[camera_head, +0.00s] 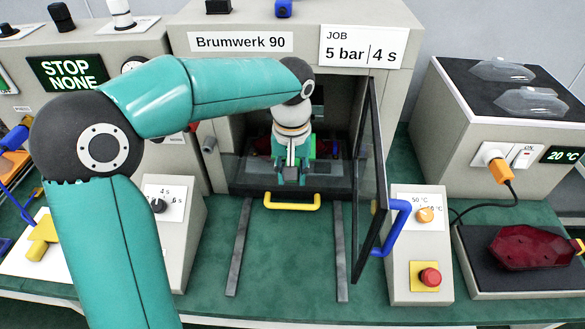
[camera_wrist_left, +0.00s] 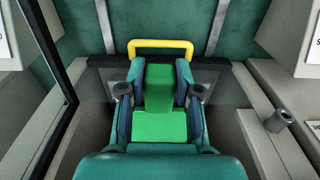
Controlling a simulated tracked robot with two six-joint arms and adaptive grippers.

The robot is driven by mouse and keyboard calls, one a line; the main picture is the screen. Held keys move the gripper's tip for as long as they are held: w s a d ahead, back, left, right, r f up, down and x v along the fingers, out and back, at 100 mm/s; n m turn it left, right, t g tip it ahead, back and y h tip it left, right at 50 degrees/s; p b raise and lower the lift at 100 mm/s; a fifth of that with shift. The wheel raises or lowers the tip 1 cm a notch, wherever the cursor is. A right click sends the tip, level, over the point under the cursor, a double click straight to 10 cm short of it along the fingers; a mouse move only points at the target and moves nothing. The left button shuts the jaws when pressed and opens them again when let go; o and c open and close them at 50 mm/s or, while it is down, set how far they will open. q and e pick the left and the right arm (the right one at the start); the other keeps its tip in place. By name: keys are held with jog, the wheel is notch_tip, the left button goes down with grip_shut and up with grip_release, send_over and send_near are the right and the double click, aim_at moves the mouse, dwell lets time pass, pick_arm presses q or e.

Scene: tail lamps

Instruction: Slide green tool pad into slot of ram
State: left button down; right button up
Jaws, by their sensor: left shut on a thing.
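My left gripper (camera_head: 291,170) reaches into the open chamber of the Brumwerk 90 press. It is shut on the green tool pad, whose bright green body shows between the fingers in the left wrist view (camera_wrist_left: 160,122). In the head view only a small green edge (camera_head: 312,147) of the pad shows beside the gripper. The ram and its slot are mostly hidden by my arm and the top of the chamber; I cannot tell whether the pad touches the slot. My right gripper is not in view.
The glass door (camera_head: 368,180) with its blue handle (camera_head: 394,226) stands open to the right of my gripper. A yellow handle (camera_head: 292,204) is on the tray front, above two dark rails. A dark red lamp part (camera_head: 530,247) lies at right.

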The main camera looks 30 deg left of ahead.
pick_arm(q)
jog(key=shift+s+a, duration=0.1)
jog(key=shift+a, duration=0.1)
jog(key=shift+w+a+r+p, duration=0.1)
jog(key=shift+w+a+p, duration=0.2)
jog(key=shift+w+p, duration=0.2)
jog(key=shift+w+a+p, duration=0.35)
jog(key=shift+w+p, duration=0.05)
jog(key=shift+w, duration=0.15)
jog(key=shift+w+a+p, duration=0.3)
jog(key=shift+w+p, duration=0.05)
jog(key=shift+w, duration=0.2)
jog(key=shift+w+a+p, duration=0.45)
jog(key=shift+w+a, duration=0.05)
jog(key=shift+w, duration=0.3)
jog(key=shift+w, duration=0.1)
